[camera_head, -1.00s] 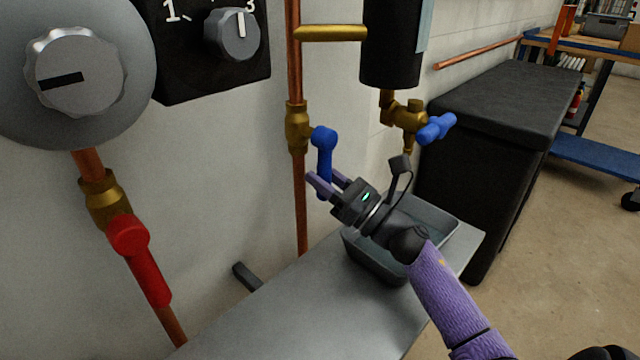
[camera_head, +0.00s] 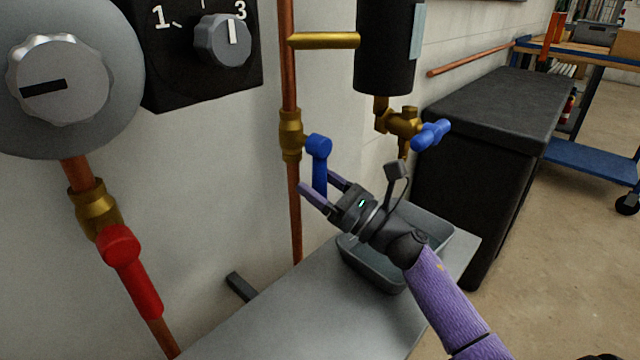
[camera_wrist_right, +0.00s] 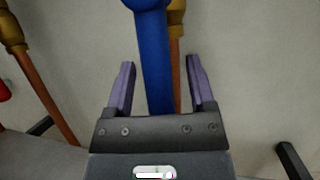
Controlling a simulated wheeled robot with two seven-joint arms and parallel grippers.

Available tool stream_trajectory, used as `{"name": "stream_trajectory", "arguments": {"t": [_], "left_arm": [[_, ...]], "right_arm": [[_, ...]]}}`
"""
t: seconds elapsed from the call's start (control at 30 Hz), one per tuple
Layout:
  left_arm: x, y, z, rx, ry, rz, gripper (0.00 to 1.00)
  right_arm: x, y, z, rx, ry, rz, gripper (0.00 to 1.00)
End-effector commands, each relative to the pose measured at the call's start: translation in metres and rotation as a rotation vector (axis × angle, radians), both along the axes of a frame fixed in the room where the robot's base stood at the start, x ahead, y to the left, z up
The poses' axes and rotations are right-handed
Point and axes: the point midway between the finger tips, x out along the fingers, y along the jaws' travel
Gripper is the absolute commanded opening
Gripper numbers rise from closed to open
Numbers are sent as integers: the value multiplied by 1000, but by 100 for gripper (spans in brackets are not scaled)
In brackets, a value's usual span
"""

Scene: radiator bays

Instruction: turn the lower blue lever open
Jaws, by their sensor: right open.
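The lower blue lever (camera_head: 319,170) hangs down from a brass valve (camera_head: 291,135) on the vertical copper pipe, lying roughly along the pipe. My right gripper (camera_head: 318,184) is open, with its two purple fingers on either side of the lever's lower part. In the right wrist view the blue lever (camera_wrist_right: 154,60) runs between the open fingers (camera_wrist_right: 160,80), with a visible gap on each side. The lever's lower end is hidden behind the gripper body. My left gripper is not in view.
A red lever (camera_head: 132,270) hangs on another pipe at left. A blue tap handle (camera_head: 431,134) sits below the black cylinder (camera_head: 385,50) at right. A grey basin (camera_head: 375,270) stands on the metal shelf (camera_head: 300,320) under my right arm.

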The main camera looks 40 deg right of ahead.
Motion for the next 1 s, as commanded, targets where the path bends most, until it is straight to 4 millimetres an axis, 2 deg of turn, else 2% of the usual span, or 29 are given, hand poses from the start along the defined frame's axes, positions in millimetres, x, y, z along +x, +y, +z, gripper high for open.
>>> {"name": "stream_trajectory", "arguments": {"t": [0.17, 0.4, 0.5, 0.63, 1.0], "left_arm": [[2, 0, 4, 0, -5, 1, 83], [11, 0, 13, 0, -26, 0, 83], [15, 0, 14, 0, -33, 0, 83], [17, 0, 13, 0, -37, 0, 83], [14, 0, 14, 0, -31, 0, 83]], "right_arm": [[-12, -3, -4, 2, 2, 0, 70], [-66, -19, -26, 4, 1, -3, 70], [-80, -23, -33, 0, 1, -2, 70], [-88, -26, -38, 1, 0, -1, 70], [-88, -26, -38, 0, 0, 0, 70]]}}
